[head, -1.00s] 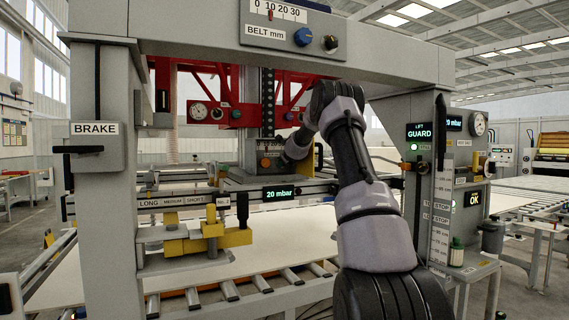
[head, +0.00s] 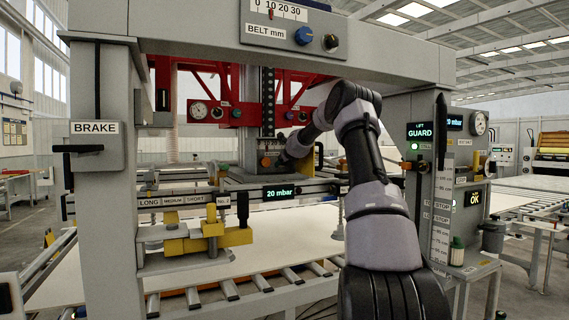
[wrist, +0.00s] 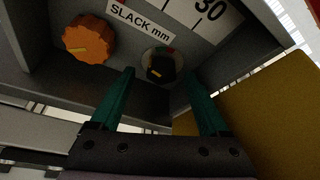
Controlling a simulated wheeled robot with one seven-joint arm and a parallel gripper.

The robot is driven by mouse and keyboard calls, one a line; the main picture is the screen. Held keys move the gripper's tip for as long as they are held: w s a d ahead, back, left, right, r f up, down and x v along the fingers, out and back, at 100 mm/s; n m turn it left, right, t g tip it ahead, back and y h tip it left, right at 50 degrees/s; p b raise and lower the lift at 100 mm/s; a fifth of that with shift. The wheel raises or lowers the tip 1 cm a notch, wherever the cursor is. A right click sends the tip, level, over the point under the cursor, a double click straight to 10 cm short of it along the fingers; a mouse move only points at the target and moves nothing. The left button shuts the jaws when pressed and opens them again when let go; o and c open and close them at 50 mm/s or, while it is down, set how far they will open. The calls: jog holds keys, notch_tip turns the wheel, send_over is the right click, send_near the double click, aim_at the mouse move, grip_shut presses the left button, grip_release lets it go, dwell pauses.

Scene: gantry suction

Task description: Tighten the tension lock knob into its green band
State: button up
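In the wrist view, a small black knob (wrist: 160,67) with a pale pointer mark sits on a grey panel, below and right of the "SLACK mm" label. A small green and red arc shows at its upper edge, and the pointer is not on the green. My gripper (wrist: 158,71) is open, with its two green fingers spread to the left and right of the black knob. No contact shows, and I cannot tell how far the tips are from the panel. In the head view my own arm hides the black knob and the fingers.
An orange knob (wrist: 89,39) sits left of the black knob on the same panel. A yellow plate (wrist: 248,110) stands close to the right finger. In the head view, the gantry beam (head: 190,30) passes above my arm and a display rail (head: 318,190) runs below it.

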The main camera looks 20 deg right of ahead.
jog(key=shift+s+a+r, duration=0.2)
jog(key=shift+s+a, duration=0.05)
jog(key=shift+s, duration=0.3)
jog(key=v, duration=0.9)
jog(key=shift+s, duration=0.25)
jog(key=shift+d+r, duration=0.1)
